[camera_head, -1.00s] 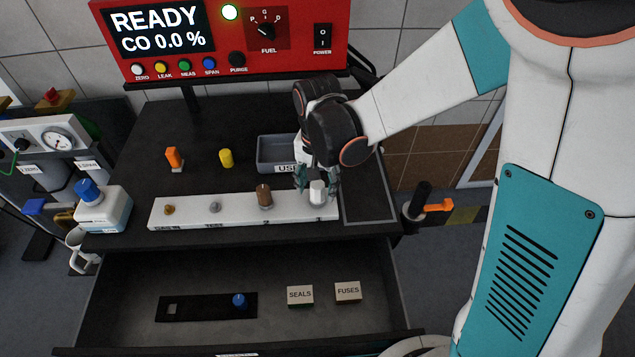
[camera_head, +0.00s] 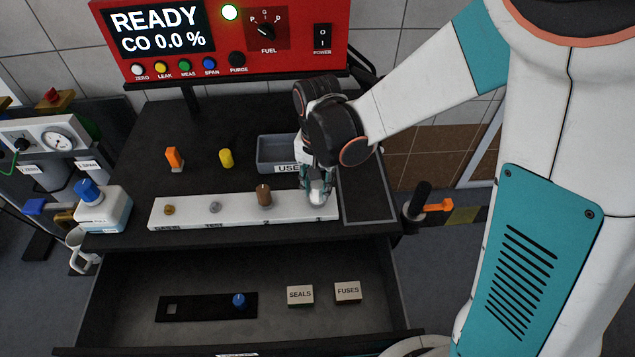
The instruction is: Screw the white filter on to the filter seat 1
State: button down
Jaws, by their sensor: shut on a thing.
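My gripper (camera_head: 318,190) is at the right end of the white rail (camera_head: 235,212), pointing down. Its fingers are shut on the white filter (camera_head: 317,200), of which only a small part shows between them. The filter is upright over the rail's rightmost position; the seat under it is hidden, and I cannot tell how far it is screwed on. To its left on the rail stand a brown filter (camera_head: 264,195), a grey fitting (camera_head: 215,207) and a brass fitting (camera_head: 169,210).
A grey used-parts tray (camera_head: 268,153) stands behind the rail. An orange part (camera_head: 174,158) and a yellow part (camera_head: 226,157) stand on the bench. The open drawer (camera_head: 220,265) in front holds a black strip with a blue knob (camera_head: 239,300) and two labelled boxes (camera_head: 300,294).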

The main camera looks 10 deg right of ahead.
jog(key=shift+m, duration=0.6)
jog(key=c, duration=1.1)
grip_release()
jog(key=shift+f, duration=0.1)
